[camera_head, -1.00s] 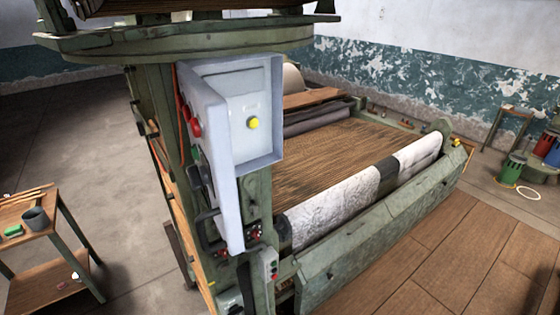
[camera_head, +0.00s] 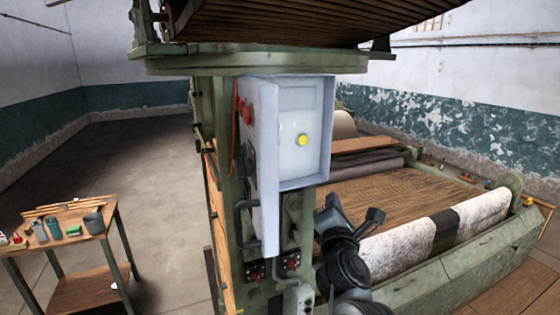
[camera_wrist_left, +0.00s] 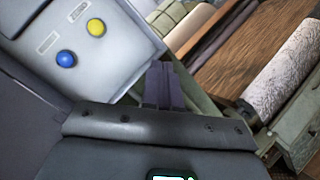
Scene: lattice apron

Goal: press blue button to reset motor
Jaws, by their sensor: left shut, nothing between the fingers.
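The blue button (camera_wrist_left: 65,59) is a round dome on the pale control panel (camera_wrist_left: 110,62) in the left wrist view, beside the yellow button (camera_wrist_left: 96,27). In the head view the yellow button (camera_head: 302,140) shows inside the light grey box (camera_head: 328,130), but the blue one is not visible. My left gripper (camera_head: 333,203) is low beside the box's lower right corner. In the left wrist view its fingers (camera_wrist_left: 165,85) are together and empty, to the right of the blue button, apparently apart from it. My right gripper is not in view.
The box's raised left side (camera_head: 270,165) partly blocks the panel in the head view. A black handle (camera_head: 243,222) sticks out below left. The loom bed (camera_head: 405,200) and a white roller (camera_head: 395,245) lie to the right. A wooden table (camera_head: 92,235) stands left.

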